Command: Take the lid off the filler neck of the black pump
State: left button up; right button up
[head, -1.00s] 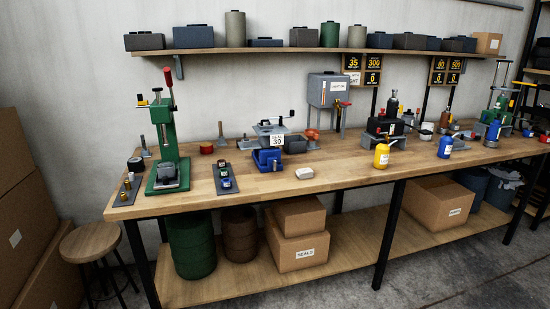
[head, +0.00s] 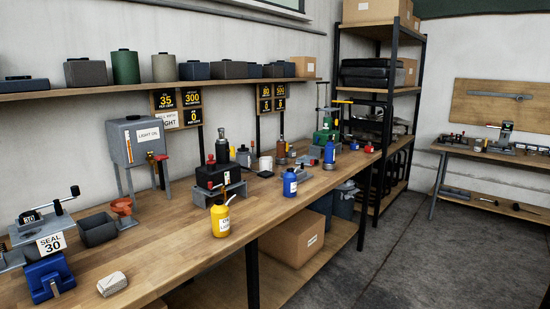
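The black pump (head: 214,176) stands on a grey stand (head: 232,194) on the long wooden workbench, left of the picture's middle in the head view. A dark grey-green cylinder (head: 221,148) rises above it, and small red parts show on its upper side. The filler neck and its lid are too small to tell apart from the other fittings. Neither of my grippers is in view.
A yellow bottle (head: 221,221) and a blue bottle (head: 290,184) stand near the bench's front edge. A light oil tank (head: 137,141) on legs stands left of the pump. Black shelving (head: 384,110) stands beyond the bench; floor (head: 400,235) in front is clear.

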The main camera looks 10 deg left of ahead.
aim_at(211, 157)
jog(key=i+z, duration=0.35)
jog(key=i, duration=0.5)
jog(key=i+l+u, duration=0.1)
jog(key=i+u, duration=0.25)
jog(key=u, duration=0.15)
jog(key=i+l+u, duration=0.25)
jog(key=u, duration=0.2)
jog(key=i+l+u, duration=0.5)
jog(key=k+j, duration=0.1)
